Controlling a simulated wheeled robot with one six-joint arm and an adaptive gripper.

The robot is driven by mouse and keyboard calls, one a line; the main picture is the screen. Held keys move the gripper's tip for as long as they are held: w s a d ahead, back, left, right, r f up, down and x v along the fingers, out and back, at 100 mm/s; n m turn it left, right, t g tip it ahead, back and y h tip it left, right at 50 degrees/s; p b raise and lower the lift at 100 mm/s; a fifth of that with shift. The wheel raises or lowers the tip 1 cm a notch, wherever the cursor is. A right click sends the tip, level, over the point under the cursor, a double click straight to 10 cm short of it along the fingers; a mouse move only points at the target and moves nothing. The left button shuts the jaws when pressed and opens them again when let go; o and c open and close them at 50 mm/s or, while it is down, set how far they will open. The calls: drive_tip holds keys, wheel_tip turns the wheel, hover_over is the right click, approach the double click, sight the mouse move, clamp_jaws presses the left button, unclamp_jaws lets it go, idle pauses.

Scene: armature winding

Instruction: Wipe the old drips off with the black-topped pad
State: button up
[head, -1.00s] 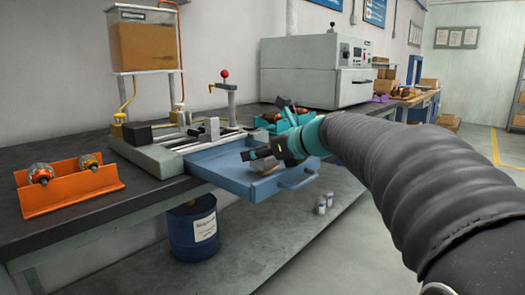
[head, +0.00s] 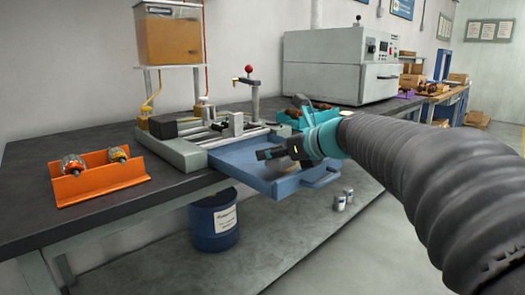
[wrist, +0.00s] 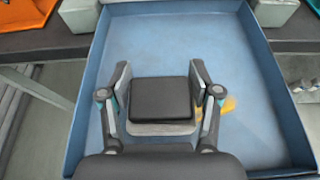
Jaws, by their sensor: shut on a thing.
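The black-topped pad (wrist: 160,99) is a dark square block with a pale grey lower layer, in the middle of the wrist view. My gripper (wrist: 160,90) is shut on it, one finger at each side. In the head view my gripper (head: 266,154) is over the blue tray (head: 242,149), which sticks out from the bench front. An amber drip (wrist: 229,104) shows on the tray floor just right of the right finger, partly covered by it. Whether the pad touches the floor I cannot tell. The tray floor under the pad and gripper is hidden.
An orange rack (head: 99,178) with two armatures stands at the left of the bench (head: 30,180). A grey fixture (head: 185,150) with a red-knobbed lever sits behind the tray. A teal bin (head: 290,121) is behind my gripper. The tray has raised walls.

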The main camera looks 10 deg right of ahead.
drive_tip(key=shift+w+d+r+p, duration=0.1)
drive_tip(key=shift+w+d+p, duration=0.2)
drive_tip(key=shift+w+d, duration=0.3)
drive_tip(key=shift+w+d+r+p, duration=0.1)
drive_tip(key=shift+w+d+p, duration=0.25)
drive_tip(key=shift+d, duration=0.45)
drive_tip(key=shift+w+d+f+p, duration=0.2)
drive_tip(key=shift+w+d, duration=0.7)
drive_tip(key=shift+d, duration=0.35)
drive_tip(key=shift+w+d+f+p, duration=0.1)
drive_tip(key=shift+w+d+f, duration=0.1)
drive_tip(key=shift+w+d, duration=0.85)
drive_tip(key=shift+s+d, duration=0.15)
drive_tip(key=shift+d, duration=0.05)
drive_tip(key=shift+r, duration=3.05)
wheel_tip(320, 180, up, 3)
